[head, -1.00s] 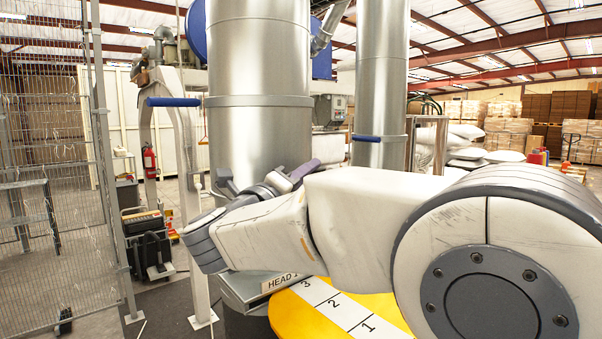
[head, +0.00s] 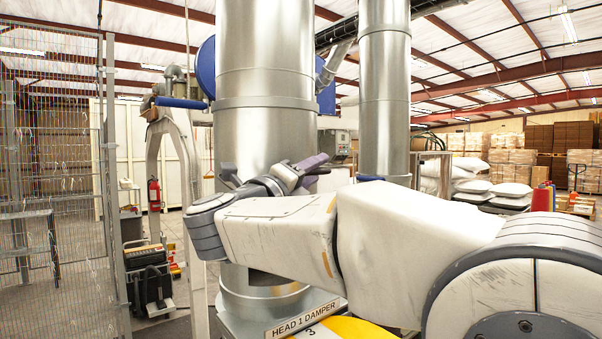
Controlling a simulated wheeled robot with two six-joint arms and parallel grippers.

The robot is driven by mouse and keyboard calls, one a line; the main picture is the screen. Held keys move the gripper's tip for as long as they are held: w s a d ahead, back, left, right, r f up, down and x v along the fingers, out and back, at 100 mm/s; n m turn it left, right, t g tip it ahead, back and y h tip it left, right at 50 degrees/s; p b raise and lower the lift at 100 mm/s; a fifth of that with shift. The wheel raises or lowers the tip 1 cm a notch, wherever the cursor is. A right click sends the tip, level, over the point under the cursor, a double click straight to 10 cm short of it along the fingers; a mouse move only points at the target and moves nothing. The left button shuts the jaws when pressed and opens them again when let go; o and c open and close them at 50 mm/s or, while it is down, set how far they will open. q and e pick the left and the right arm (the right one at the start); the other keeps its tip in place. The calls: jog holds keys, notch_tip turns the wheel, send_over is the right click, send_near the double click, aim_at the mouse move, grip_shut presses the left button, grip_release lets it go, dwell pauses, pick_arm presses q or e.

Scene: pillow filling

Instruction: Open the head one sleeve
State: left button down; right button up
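A large silver upright duct (head: 265,60) stands at the centre, with a wider band around it. Behind my arm its lower part (head: 265,300) shows a dark patch that I cannot make out. A plate labelled "HEAD 1 DAMPER" (head: 303,318) sits at its foot, beside a yellow disc (head: 360,328) with a number scale. I cannot tell which part is the sleeve. My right gripper (head: 270,167) is in front of the duct, its fingers spread apart with nothing seen between them. My wrist hides part of it. My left gripper is out of view.
A blue-ended bar (head: 180,103) on a pale post stands left of the duct. A second silver duct (head: 384,90) stands at the right. A wire fence (head: 55,150) is at the left, with a black and orange machine (head: 147,275) near it. White pillows (head: 475,187) lie at the right.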

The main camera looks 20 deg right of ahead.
jog(key=shift+f, duration=0.1)
jog(key=shift+s+a+f+b, duration=0.15)
jog(key=shift+s+a+b, duration=0.1)
jog(key=shift+a+b, duration=0.05)
jog(key=b+v, duration=0.4)
jog(key=v, duration=0.5)
jog(key=shift+s+a, duration=0.25)
